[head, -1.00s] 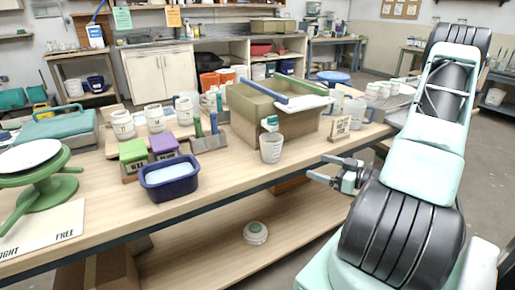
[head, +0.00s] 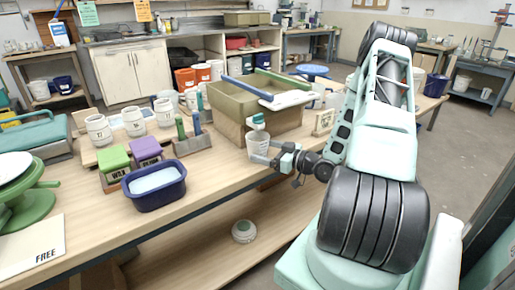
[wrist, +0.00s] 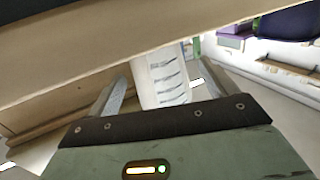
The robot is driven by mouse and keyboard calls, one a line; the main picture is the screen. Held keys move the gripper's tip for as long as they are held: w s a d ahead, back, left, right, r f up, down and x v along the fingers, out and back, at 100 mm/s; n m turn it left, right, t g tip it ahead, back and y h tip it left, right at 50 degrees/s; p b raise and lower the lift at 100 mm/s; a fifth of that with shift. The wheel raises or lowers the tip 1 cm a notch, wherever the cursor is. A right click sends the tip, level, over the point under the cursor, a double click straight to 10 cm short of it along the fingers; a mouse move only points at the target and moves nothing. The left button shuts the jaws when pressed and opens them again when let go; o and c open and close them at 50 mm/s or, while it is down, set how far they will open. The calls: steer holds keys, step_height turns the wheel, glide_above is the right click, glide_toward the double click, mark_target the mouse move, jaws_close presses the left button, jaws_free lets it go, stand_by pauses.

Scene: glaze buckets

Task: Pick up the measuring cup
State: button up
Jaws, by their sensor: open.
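The measuring cup (head: 259,146) is a translucent whitish cup standing near the front edge of the workbench, in front of the olive-green bin. My gripper (head: 262,152) is open, at the cup's right side in the head view. In the wrist view the cup (wrist: 166,80), with dark graduation marks, shows between the two open fingers of my gripper (wrist: 160,88). I cannot tell whether the fingers touch it. Its lower part is partly hidden by the fingers in the head view.
A white item with a teal top (head: 258,122) is just behind the cup. The olive bin (head: 228,98) stands behind, a small sign (head: 323,122) to the right. A navy tub (head: 154,196) and a tool holder (head: 192,146) stand left. Bare benchtop (head: 218,172) lies between.

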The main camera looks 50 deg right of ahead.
mark_target(254, 147)
steer(key=shift+w+a+f+p, duration=0.1)
steer(key=shift+w+f+p, duration=0.05)
steer(key=shift+w, duration=0.75)
steer(key=shift+w+a+f+p, duration=0.15)
steer(key=shift+w, duration=0.75)
steer(key=shift+w+a+f+p, duration=0.1)
steer(key=shift+w+f+p, duration=0.05)
steer(key=shift+w, duration=0.75)
steer(key=shift+c, duration=0.4)
steer(key=c, duration=1.2)
steer(key=shift+o, duration=0.2)
steer(key=shift+r, duration=0.25)
steer(key=shift+s, duration=0.15)
steer(key=s+d+b, duration=0.2)
steer(key=s+d, duration=0.1)
steer(key=s, duration=1.4)
steer(key=shift+s, duration=0.2)
